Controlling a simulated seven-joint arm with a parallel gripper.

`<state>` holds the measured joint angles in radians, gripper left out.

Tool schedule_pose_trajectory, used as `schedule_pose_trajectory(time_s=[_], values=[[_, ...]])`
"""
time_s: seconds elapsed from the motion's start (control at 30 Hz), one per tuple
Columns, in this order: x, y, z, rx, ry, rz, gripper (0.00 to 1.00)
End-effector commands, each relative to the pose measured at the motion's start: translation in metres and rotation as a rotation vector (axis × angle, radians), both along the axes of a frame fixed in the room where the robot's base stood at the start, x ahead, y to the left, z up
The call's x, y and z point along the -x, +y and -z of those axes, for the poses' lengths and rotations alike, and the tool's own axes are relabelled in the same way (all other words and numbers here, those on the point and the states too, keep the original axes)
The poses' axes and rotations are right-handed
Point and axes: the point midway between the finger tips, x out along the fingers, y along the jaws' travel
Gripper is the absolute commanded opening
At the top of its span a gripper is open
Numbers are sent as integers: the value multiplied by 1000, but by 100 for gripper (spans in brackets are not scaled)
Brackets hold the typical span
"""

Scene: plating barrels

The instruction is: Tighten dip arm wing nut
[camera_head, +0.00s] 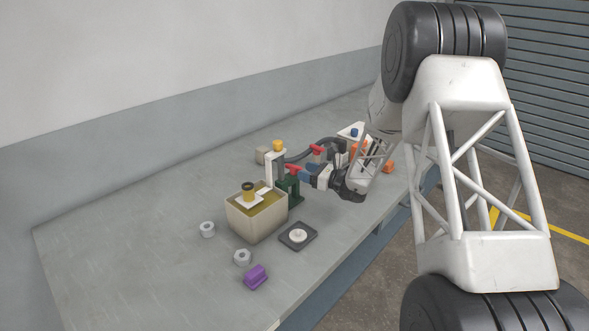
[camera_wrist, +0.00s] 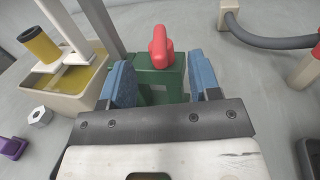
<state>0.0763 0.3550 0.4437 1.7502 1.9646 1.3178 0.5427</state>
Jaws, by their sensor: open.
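A red wing nut (camera_wrist: 160,46) stands on a green block (camera_wrist: 163,80) in the wrist view. The nut also shows in the head view (camera_head: 292,169), above the green stand (camera_head: 290,188). My gripper (camera_wrist: 161,64) is open, with one blue finger on each side of the nut and apart from it. In the head view my gripper (camera_head: 309,171) reaches in from the right at the nut. A white dip arm (camera_head: 274,165) with a yellow knob rises beside the green stand. A yellow barrel (camera_head: 248,189) sits at the beige tank (camera_head: 258,223) of yellowish liquid.
Two hex nuts (camera_head: 207,229) (camera_head: 242,257), a purple block (camera_head: 255,277) and a dark plate with a white disc (camera_head: 298,236) lie near the tank. A dark hose (camera_head: 316,146) and a second red handle (camera_head: 317,150) are behind. The table's left is clear.

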Motion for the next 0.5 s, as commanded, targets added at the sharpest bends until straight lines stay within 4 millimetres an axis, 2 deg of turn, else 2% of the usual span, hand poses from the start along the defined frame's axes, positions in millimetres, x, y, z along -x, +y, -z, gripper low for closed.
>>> schedule_pose_trajectory(time_s=[0.2,0.5], values=[[-14,24,0,1,-1,-3,57],[-26,44,0,1,-1,-1,57]])
